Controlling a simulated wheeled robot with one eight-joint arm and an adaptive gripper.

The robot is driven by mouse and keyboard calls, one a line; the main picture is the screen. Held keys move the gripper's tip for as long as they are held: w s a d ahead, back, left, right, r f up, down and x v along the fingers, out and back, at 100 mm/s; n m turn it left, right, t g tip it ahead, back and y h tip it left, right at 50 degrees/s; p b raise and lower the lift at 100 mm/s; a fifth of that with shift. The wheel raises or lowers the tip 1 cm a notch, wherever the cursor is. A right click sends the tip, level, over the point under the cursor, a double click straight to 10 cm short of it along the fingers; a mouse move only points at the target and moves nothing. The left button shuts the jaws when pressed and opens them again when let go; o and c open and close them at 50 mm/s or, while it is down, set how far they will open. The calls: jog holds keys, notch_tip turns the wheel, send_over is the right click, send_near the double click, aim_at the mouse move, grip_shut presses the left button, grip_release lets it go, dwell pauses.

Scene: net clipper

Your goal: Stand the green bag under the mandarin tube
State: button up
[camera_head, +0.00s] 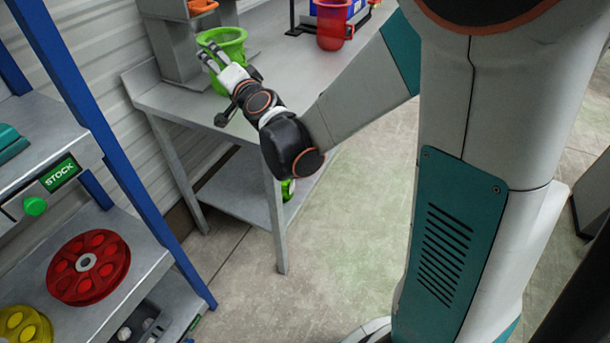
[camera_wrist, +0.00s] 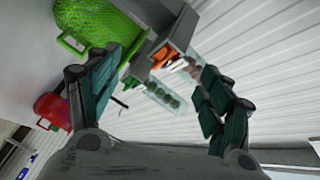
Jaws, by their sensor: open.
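The green bag (camera_head: 229,39) stands on the grey table, in front of the grey stand. In the wrist view, the green mesh bag (camera_wrist: 98,20) is at the upper left, partly behind one finger. My gripper (camera_head: 208,53) is at the bag, its fingers overlapping the bag's near side. In the wrist view, my gripper (camera_wrist: 152,76) has its fingers wide apart, with the bag off to one side and nothing held between them. An orange part (camera_head: 202,6) is on the stand; it also shows in the wrist view (camera_wrist: 164,54). I cannot tell which tube holds mandarins.
A red bag (camera_head: 332,24) stands farther right on the table (camera_head: 200,103). A clear tube with green round things (camera_wrist: 160,94) shows by the stand. A blue-posted shelf (camera_head: 110,155) with a red reel (camera_head: 110,270) is at the left. Open floor lies right of the table.

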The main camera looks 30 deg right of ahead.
jog(key=s+a+n+g+y, duration=0.3)
jog(key=s+n, duration=0.4)
jog(key=s, duration=0.6)
jog(key=s+d+f+n+g+h, duration=0.1)
jog(key=s+d+f+g, duration=0.1)
jog(key=s, duration=0.5)
jog(key=s+d+f+n+g+h, duration=0.1)
jog(key=s+d+f+g+h, duration=0.1)
jog(key=s, duration=0.5)
jog(key=s+d+f+n+g+h, duration=0.1)
jog(key=s+d+f+n+g, duration=0.1)
jog(key=s, duration=0.6)
notch_tip(320, 180, down, 2)
jog(key=shift+d+f+g+h, duration=0.1)
jog(key=shift+d+g+h, duration=0.3)
jog(key=shift+d+g, duration=0.55)
